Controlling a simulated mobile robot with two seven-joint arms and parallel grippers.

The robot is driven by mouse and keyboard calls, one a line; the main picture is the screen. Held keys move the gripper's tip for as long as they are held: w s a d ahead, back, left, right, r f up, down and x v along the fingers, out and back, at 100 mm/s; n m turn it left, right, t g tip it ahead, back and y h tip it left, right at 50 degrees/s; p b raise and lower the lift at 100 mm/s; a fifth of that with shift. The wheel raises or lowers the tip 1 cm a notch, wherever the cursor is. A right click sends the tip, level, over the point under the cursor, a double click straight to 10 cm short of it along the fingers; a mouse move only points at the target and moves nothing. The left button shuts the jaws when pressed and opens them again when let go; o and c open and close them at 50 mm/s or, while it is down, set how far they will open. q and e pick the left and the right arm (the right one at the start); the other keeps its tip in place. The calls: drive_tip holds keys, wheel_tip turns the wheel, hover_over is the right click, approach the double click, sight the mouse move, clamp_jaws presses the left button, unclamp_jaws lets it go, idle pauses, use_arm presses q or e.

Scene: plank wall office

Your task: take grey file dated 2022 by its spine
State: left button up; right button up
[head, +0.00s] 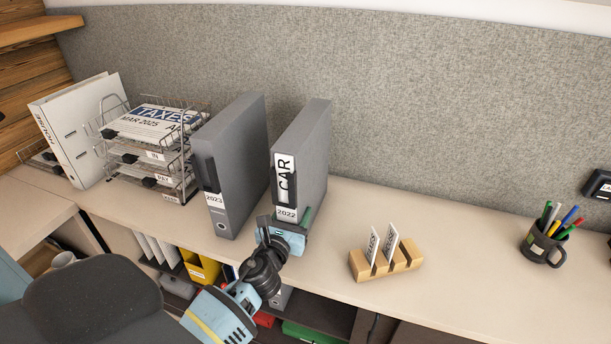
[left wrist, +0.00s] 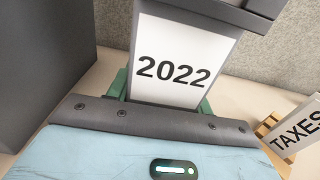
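The grey file dated 2022 (head: 304,160) stands upright on the desk, spine facing me, with a "CAR" label above the "2022" label. In the left wrist view its "2022" label (left wrist: 172,68) is close and large. My left gripper (head: 290,222) is at the lower spine. Its green fingers flank the spine in the left wrist view (left wrist: 163,97), with no clear gap on either side. I cannot tell whether they press on it. In the head view only the right-hand green finger shows clearly. My right gripper is not in view.
A similar grey 2023 file (head: 232,160) stands just left. Wire letter trays (head: 150,150) and a white binder (head: 80,130) stand farther left. A wooden card holder (head: 386,264) and a pen mug (head: 541,247) are right, with clear desk between. A chair (head: 85,300) is front left.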

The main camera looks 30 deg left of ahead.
use_arm(q)
drive_tip(key=c, duration=0.5)
drive_tip(key=shift+r, duration=0.1)
drive_tip(key=shift+c, duration=0.6)
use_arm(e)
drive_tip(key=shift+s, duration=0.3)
use_arm(q)
drive_tip(key=shift+r, duration=0.1)
